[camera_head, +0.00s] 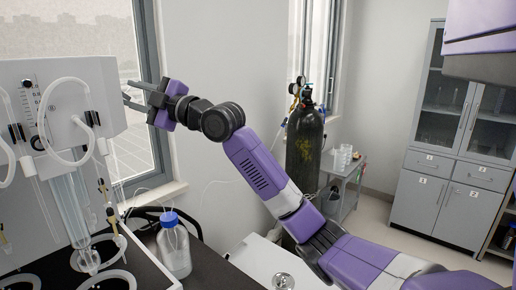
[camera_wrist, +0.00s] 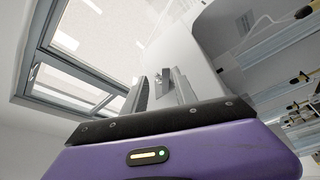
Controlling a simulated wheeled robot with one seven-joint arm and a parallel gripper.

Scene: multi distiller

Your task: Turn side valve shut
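My gripper (camera_head: 127,92) is at the right edge of the white distiller panel (camera_head: 108,75), its two fingers apart and pointing left at the panel's side. In the wrist view my gripper (camera_wrist: 159,77) shows its two grey fingers with a gap between them. A small grey piece (camera_wrist: 167,80) shows in that gap, against the white side of the panel; it may be the side valve, but it is too small to tell. I cannot tell whether the fingers touch it. In the head view no side valve can be made out near the fingertips.
White hoses (camera_head: 75,157) and glass tubes hang from the panel front. A blue-capped bottle (camera_head: 174,248) stands on the dark bench below my gripper. A window (camera_head: 140,150) is behind. A black gas cylinder (camera_head: 304,150) and a grey cabinet (camera_head: 440,200) stand to the right.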

